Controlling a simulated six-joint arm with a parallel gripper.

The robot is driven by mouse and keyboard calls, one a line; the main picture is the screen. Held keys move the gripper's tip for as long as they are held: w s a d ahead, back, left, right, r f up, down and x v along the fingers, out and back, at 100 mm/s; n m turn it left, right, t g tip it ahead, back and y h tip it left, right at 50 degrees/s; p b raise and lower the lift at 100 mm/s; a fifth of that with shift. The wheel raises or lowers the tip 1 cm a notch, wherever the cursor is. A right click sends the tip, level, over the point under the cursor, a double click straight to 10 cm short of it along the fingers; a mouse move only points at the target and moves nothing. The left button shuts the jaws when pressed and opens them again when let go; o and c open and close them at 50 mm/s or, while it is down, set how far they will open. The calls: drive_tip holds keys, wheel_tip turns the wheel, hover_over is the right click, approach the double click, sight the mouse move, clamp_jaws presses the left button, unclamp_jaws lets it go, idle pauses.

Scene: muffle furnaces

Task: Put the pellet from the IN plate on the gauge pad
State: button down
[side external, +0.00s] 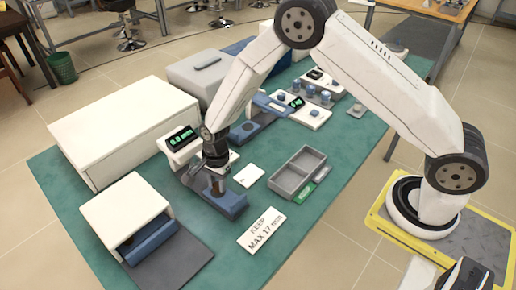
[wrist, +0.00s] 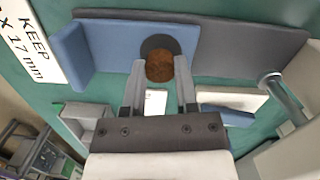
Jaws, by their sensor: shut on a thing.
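My gripper (side external: 217,188) is low over the blue base of the front gauge (side external: 230,207), which has a green-lit display (side external: 182,138). In the wrist view its fingertips (wrist: 160,68) are closed on either side of a rusty brown round pellet (wrist: 159,67). The pellet is over the dark round pad (wrist: 158,43) on the blue base. I cannot tell whether the pellet touches the pad. A white plate (side external: 317,113) at the back bears several blue-grey pellets (side external: 325,97).
A grey two-compartment tray (side external: 277,181) lies right of the gauge. A "KEEP MAX 17 mm" sign (side external: 262,228) lies in front. A small white furnace (side external: 128,208) with a blue part in its opening stands front left, a large white box (side external: 125,125) behind. Green mat (side external: 335,200) is bare at right.

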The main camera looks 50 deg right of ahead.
sight(217, 185)
drive_tip(key=shift+f, duration=0.55)
unclamp_jaws()
idle(0.4)
drive_tip(key=shift+r, duration=0.1)
drive_tip(key=shift+r, duration=3.95)
drive_tip(key=s+d+r+n+t, duration=0.1)
drive_tip(key=s+d+r+n, duration=0.4)
drive_tip(key=s+n, duration=0.3)
drive_tip(key=s+d+r+n+t+h, duration=0.1)
drive_tip(key=s+d+r+n, duration=0.4)
drive_tip(key=s+d+n, duration=0.2)
drive_tip(key=shift+s+d+n+t, duration=0.4)
drive_tip(key=shift+s, duration=0.55)
